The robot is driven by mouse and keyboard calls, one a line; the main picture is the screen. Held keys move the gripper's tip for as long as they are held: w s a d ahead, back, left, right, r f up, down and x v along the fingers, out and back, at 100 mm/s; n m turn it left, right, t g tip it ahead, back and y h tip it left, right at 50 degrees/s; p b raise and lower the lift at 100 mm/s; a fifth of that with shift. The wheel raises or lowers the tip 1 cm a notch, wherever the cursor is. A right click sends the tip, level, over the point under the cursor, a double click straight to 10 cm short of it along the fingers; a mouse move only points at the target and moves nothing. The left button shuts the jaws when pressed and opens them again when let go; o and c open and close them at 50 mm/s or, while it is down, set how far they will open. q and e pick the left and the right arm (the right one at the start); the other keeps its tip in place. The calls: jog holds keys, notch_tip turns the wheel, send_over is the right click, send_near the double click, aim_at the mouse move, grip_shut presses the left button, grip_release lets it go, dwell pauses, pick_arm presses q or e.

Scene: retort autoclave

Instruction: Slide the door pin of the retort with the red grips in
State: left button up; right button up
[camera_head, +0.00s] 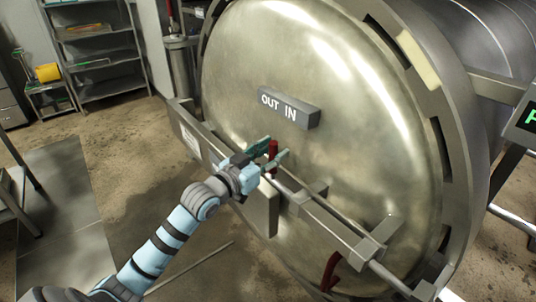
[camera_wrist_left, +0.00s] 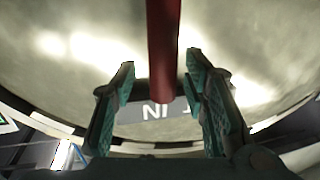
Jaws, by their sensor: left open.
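The retort door (camera_head: 300,100) is a large round metal disc, shut against the ring. A long door pin (camera_head: 318,210) runs through brackets across its lower part, slanting down to the right. One red grip (camera_head: 273,149) stands on the pin below the "OUT IN" block (camera_head: 290,107). A second red grip (camera_head: 330,271) is near the lower right. My left gripper (camera_head: 270,154) is open, with its fingers on either side of the first grip. In the left wrist view the red grip (camera_wrist_left: 161,50) is between the open fingers (camera_wrist_left: 163,90). Whether they touch it cannot be told. My right gripper is not in view.
A grey metal bracket plate (camera_head: 262,208) sticks out below the pin. A display panel (camera_head: 526,115) is at the right edge. Shelves (camera_head: 105,55) and a yellow item (camera_head: 47,73) stand at the back left. The floor at the left is mostly clear.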

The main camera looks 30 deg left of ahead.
pick_arm(q)
jog(key=s, duration=0.6)
jog(key=shift+s+a, duration=0.2)
jog(key=shift+a, duration=0.15)
jog(key=shift+w, duration=0.1)
